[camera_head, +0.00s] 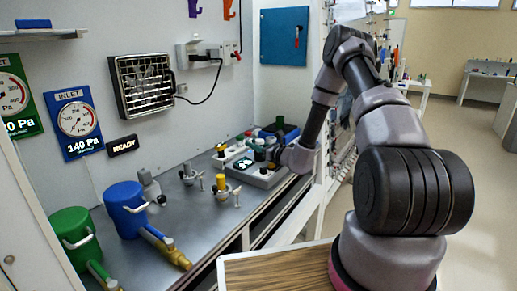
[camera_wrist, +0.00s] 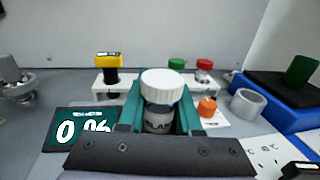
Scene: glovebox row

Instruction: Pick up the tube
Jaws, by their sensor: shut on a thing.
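A short clear tube (camera_wrist: 161,84) with a wide white cap and a dark-lettered label stands upright in the wrist view. My gripper (camera_wrist: 161,112) has its teal fingers on both sides of the tube, shut on it. The tube's lower end is hidden behind the dark gripper body, so I cannot tell whether it touches the surface below. In the head view my gripper is at the far end of the bench, mostly hidden by my arm, and the tube is too small to make out.
A display (camera_wrist: 82,128) reading about 0.06 lies left of my gripper. A yellow-capped tube (camera_wrist: 108,68), red-capped (camera_wrist: 204,68) and green-capped (camera_wrist: 177,66) tubes stand behind. An orange cap (camera_wrist: 208,106), grey ring (camera_wrist: 248,105) and blue tray (camera_wrist: 290,110) are at right. Valves stand on the bench (camera_head: 205,225).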

